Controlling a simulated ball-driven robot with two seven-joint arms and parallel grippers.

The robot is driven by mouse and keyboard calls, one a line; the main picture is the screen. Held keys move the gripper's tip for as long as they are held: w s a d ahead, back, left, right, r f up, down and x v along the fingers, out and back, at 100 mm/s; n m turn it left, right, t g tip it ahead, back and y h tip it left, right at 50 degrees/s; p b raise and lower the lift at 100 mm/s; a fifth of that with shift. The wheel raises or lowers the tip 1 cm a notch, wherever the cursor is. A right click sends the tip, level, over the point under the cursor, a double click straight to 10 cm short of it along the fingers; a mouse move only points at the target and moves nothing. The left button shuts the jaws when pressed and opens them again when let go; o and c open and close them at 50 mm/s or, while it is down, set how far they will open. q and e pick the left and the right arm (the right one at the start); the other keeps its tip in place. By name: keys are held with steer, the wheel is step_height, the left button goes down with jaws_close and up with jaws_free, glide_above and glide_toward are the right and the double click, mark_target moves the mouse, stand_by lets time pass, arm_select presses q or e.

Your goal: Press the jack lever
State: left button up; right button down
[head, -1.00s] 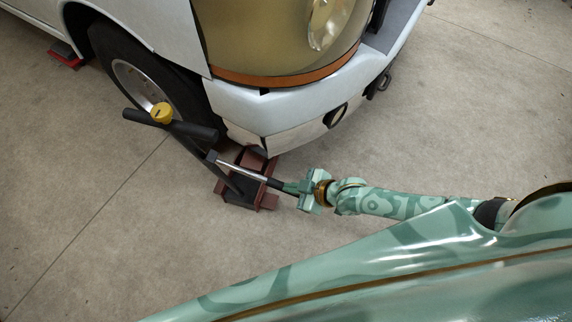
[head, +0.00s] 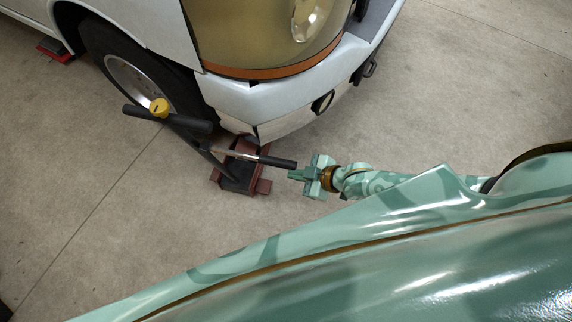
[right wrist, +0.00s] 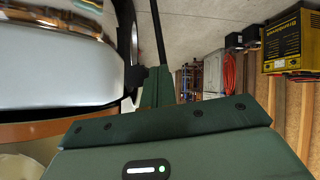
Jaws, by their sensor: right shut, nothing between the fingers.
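The red jack (head: 262,187) stands on the floor under the front corner of the white vehicle. Its lever, a metal rod with a black grip (head: 278,162), sticks out to the right. My right gripper (head: 291,175) is shut and empty, just below the grip's end in the head view; whether they touch I cannot tell. In the right wrist view, the shut green fingers (right wrist: 157,88) show with a thin dark rod beyond them; I cannot tell which rod it is. My left gripper is not in view.
A black T-shaped handle (head: 185,121) with a yellow knob (head: 159,107) rises left of the jack. The vehicle's bumper (head: 285,105) and front wheel (head: 130,70) are close behind. A yellow box (right wrist: 281,38) shows in the right wrist view. The floor left of the jack is clear.

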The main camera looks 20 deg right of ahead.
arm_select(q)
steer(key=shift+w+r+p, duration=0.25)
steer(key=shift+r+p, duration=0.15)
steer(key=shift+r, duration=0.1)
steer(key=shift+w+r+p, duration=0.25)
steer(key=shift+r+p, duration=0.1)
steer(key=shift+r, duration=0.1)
arm_select(e)
steer(key=d+v, duration=0.1)
steer(key=v, duration=0.5)
steer(key=shift+f, duration=0.3)
